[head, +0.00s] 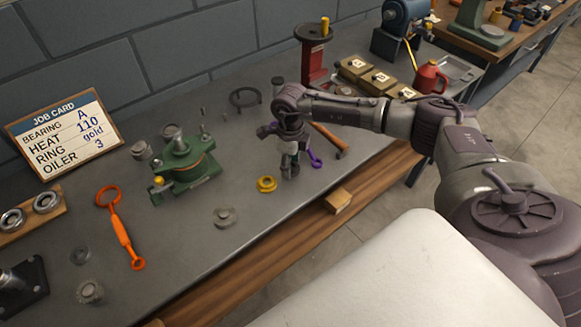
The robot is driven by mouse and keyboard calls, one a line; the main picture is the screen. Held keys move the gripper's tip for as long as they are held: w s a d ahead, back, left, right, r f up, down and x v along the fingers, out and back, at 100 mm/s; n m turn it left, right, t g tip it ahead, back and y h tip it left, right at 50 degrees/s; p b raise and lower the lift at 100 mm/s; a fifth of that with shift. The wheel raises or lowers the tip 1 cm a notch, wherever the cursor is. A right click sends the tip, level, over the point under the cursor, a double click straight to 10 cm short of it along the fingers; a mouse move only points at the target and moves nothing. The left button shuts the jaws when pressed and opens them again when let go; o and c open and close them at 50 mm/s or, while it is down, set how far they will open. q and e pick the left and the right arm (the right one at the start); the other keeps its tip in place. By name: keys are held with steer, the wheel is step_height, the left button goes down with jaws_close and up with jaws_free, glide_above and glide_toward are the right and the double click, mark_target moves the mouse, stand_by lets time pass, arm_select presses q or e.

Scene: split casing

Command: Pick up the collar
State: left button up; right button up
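Several collar-like parts lie on the grey bench (190,245), and I cannot tell for sure which is the collar. A small yellow ring-shaped part (266,184) lies just left of my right gripper. A grey lobed ring (225,217) lies nearer the front edge, and another grey ring part (90,291) lies at the lower left. My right gripper (290,172) points down over the bench, just right of the yellow part and apart from it. Its fingers are small and partly hidden, so its opening and any held thing are unclear. My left gripper is out of view.
A green casing (185,165) stands left of my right gripper. An orange wrench (121,230), a purple wrench (314,158) and a hammer (329,138) lie around. A red press stand (313,60) and labelled boxes (378,79) stand behind. A wooden block (338,201) sits at the front edge.

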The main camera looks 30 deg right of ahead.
steer(key=shift+s, duration=0.15)
steer(key=c, duration=0.7)
steer(key=shift+o, duration=0.2)
